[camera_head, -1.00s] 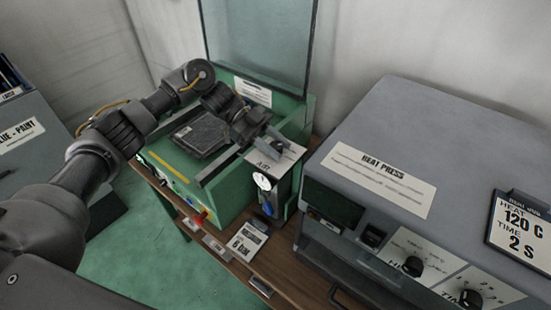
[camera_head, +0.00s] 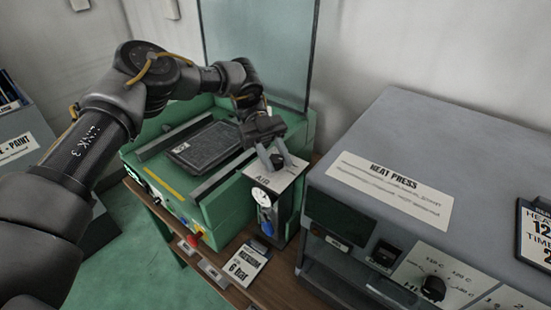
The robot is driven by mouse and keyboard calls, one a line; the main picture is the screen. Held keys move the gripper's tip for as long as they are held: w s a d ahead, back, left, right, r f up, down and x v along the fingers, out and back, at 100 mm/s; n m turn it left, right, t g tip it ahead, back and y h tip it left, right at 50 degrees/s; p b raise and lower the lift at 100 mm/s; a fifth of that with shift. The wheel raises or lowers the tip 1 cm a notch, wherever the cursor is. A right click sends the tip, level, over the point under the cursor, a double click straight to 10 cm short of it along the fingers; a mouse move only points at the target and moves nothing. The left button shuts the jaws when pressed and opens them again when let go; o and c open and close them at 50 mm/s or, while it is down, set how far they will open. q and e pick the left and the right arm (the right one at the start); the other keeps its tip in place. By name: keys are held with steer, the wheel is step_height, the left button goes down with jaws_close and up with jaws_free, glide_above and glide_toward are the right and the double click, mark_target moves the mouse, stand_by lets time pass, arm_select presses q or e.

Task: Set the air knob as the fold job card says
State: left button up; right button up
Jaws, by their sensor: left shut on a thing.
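The air unit (camera_head: 265,183) stands at the right end of the green machine, with a white top plate marked AIR and a round gauge (camera_head: 261,196) on its front. The dark air knob (camera_head: 279,162) sits on top of the plate. My left gripper (camera_head: 278,163) comes down over the unit from behind, its fingers shut on the air knob. The knob is partly hidden by the fingers. The job card (camera_head: 245,263) lies on the wooden shelf in front and reads 6 bar. The gauge reading is too small to tell. My right gripper is not in view.
The green machine (camera_head: 233,213) holds a dark tray panel (camera_head: 205,146), with a clear upright screen (camera_head: 254,50) behind. The grey heat press (camera_head: 420,150) stands close to the right of the air unit. Small labels lie along the wooden shelf edge.

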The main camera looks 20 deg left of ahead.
arm_select(q)
steer(key=shift+d+m+g+y, duration=0.1)
steer(key=shift+m+g+y, duration=0.7)
steer(key=shift+m+y, duration=0.15)
steer(key=shift+f+m, duration=0.15)
steer(key=shift+m, duration=0.1)
steer(key=o, duration=1)
steer(key=shift+s, duration=0.1)
steer(key=shift+c, duration=0.2)
